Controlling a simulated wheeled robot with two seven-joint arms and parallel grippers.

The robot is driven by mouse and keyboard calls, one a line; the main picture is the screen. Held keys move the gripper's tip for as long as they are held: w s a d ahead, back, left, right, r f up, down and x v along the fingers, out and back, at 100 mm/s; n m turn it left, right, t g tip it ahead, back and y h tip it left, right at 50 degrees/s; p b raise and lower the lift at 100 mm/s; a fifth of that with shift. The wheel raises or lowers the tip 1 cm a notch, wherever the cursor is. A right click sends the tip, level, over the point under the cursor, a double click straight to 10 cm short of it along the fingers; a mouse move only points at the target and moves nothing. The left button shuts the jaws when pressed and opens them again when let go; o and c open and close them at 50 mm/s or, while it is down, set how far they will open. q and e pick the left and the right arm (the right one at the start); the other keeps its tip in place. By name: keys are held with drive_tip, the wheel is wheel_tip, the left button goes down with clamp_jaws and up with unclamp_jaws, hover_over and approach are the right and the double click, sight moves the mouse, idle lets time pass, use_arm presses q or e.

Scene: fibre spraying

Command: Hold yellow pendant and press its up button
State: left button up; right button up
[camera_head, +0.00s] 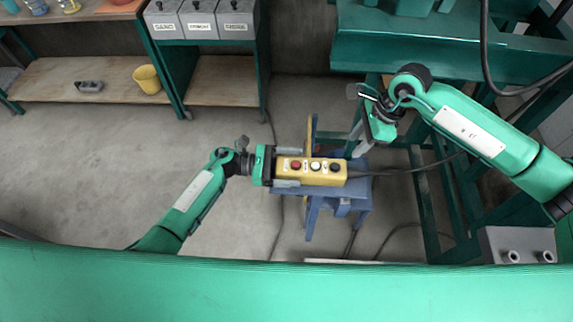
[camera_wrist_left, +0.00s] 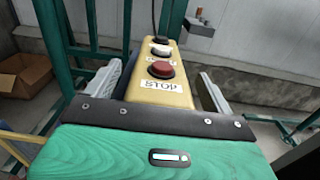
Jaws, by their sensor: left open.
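The yellow pendant (camera_head: 325,178) has a red button near my left gripper, then a white and a black button, and it also shows in the left wrist view (camera_wrist_left: 143,90). A black cable leaves its right end. My left gripper (camera_head: 287,169) is open, with one finger along each long side of the pendant. In the left wrist view the fingers (camera_wrist_left: 160,90) stand apart from its sides, the red button and STOP label nearest. My right gripper (camera_head: 358,117) is above and right of the pendant, empty, its fingers apart. Which button is up cannot be read.
A blue stool (camera_head: 345,203) stands below the pendant. A green frame (camera_head: 440,55) stands at the upper right. Shelves (camera_head: 80,80) with a yellow cup (camera_head: 147,79) and grey bins (camera_head: 200,22) are at the upper left. Grey floor (camera_head: 90,165) is open at left.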

use_arm(q)
drive_tip(key=c, duration=1.3)
use_arm(e)
drive_tip(key=shift+c, duration=0.3)
clamp_jaws()
idle(0.3)
